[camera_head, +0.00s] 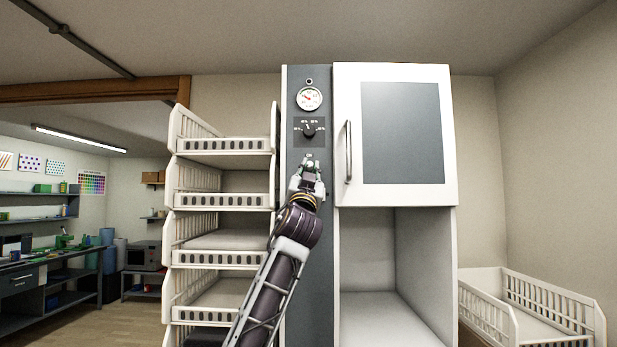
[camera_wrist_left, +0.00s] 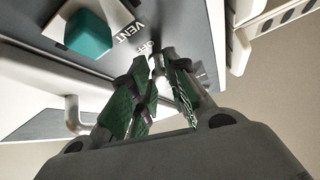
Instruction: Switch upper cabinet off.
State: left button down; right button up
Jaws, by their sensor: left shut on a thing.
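The upper cabinet (camera_head: 394,194) is white with a closed grey-panelled door and a vertical handle (camera_head: 348,152). A dark grey control panel (camera_head: 312,230) runs along its left side. My left gripper (camera_head: 308,168) is at this panel, just under a small ON label and the dial. In the left wrist view its fingers (camera_wrist_left: 156,68) are shut on a small pale switch lever (camera_wrist_left: 158,67) beside the OFF label (camera_wrist_left: 149,47). The fingers hide most of the switch, so its exact position is unclear. My right gripper is not in view.
A round gauge (camera_head: 309,98) and a black dial (camera_head: 309,130) sit above my gripper. A teal button (camera_wrist_left: 88,33) by the VENT label is close to the fingers. White stacked racks (camera_head: 220,259) stand left of the panel. An open niche (camera_head: 370,250) lies below the door.

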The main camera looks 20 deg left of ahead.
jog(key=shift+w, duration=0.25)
